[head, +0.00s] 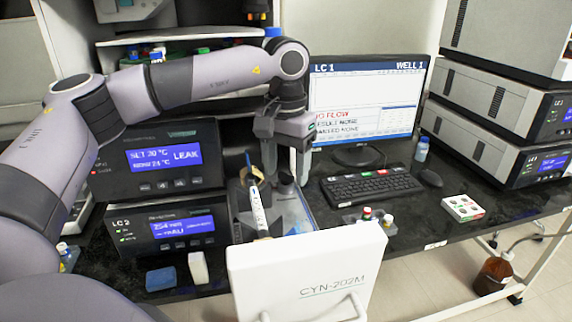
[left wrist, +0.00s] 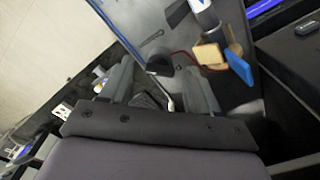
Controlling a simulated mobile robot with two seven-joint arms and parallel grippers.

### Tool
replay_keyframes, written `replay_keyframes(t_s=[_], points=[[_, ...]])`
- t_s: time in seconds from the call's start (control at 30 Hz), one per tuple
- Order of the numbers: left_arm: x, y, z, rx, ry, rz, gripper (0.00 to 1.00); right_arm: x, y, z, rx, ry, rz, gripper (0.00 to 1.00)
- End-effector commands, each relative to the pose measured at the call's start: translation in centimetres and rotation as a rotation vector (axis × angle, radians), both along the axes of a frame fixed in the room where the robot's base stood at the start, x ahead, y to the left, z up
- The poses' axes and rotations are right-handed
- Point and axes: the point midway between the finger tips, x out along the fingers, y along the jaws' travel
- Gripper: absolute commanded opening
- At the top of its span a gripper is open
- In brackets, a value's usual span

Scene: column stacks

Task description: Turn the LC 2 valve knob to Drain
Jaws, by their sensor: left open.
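The LC 2 unit (head: 165,232) stands at left in the head view, its front lit with a blue display. Another unit (head: 165,160) sits on top of it, its display reading LEAK. My left gripper (head: 283,172) points down, open, to the right of the LC 2 stack and above an open-topped area behind the white CYN-202M panel (head: 300,268). In the left wrist view, a small black part (left wrist: 159,65) shows between the open fingers (left wrist: 160,92), apart from them as far as I can tell. I cannot tell whether it is the valve knob, and no Drain mark is readable. My right gripper is out of view.
A white labelled cylinder (head: 257,208) stands close to my left gripper. The monitor (head: 365,100), keyboard (head: 370,187) and mouse (head: 428,177) are to the right. A blue block (head: 160,279) and a white block (head: 198,268) lie in front of LC 2. Bench beyond the keyboard is mostly clear.

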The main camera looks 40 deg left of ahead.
Motion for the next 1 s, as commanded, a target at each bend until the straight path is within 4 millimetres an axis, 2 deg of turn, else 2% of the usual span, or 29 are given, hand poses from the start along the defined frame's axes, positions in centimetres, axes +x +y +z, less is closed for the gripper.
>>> replay_keyframes(t_s=[0.23,0.4,0.73,1.0], points=[[0.0,0.0,-0.11,0.0,0.0,0.0,0.62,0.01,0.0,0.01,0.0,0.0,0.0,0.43],[0.0,0.0,-0.09,0.0,0.0,0.0,0.06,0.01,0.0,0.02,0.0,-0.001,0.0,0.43],[-0.01,0.0,-0.06,-0.001,0.0,0.029,0.06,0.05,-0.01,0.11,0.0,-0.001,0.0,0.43],[-0.02,0.0,-0.05,-0.001,0.002,0.176,0.06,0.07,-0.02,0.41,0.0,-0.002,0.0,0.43]])
